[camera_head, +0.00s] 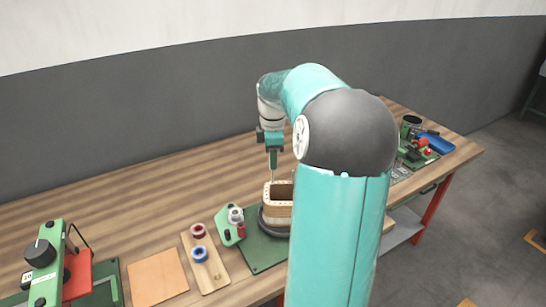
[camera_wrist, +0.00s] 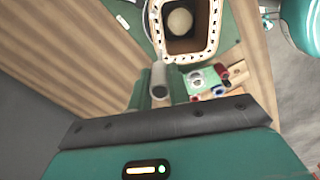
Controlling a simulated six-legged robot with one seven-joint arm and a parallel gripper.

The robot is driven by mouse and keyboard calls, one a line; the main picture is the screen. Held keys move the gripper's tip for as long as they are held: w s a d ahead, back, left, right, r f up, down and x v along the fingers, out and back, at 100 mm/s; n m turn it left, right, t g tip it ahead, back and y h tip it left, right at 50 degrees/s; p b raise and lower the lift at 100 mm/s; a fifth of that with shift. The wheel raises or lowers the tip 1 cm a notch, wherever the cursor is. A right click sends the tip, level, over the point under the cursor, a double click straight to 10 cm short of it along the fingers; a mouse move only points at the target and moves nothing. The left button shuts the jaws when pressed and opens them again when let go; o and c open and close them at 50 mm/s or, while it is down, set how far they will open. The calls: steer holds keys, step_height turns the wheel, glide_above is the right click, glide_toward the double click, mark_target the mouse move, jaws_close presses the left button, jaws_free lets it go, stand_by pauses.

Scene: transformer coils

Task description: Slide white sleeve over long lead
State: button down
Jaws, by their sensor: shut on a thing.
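My gripper (camera_head: 273,165) points down just above the coil (camera_head: 277,210) in the head view. In the wrist view my gripper (camera_wrist: 160,92) is shut on the white sleeve (camera_wrist: 159,76), a short pale tube between the fingers. The coil (camera_wrist: 154,22) is at the top of the wrist view, with a pale, hole-dotted rim around a dark brown square opening. The sleeve's tip is close to the coil's rim in that view. I cannot make out the long lead in either view, nor whether the sleeve is around it.
The coil stands on a green mat (camera_head: 262,254). Left of it are a green fixture (camera_head: 228,232), a wooden board (camera_head: 205,262) with a red and a blue spool, and a tan pad (camera_head: 158,277). A green machine (camera_head: 45,265) is far left. A blue tray (camera_head: 435,143) lies at right.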

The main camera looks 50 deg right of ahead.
steer(key=shift+f, duration=1.25)
steer(key=shift+f, duration=0.3)
steer(key=shift+f, duration=0.65)
stand_by(0.5)
steer(key=c, duration=1.2)
jaws_free()
steer(key=shift+c, duration=0.2)
steer(key=shift+o, duration=0.5)
steer(key=o, duration=0.3)
steer(key=shift+r, duration=0.15)
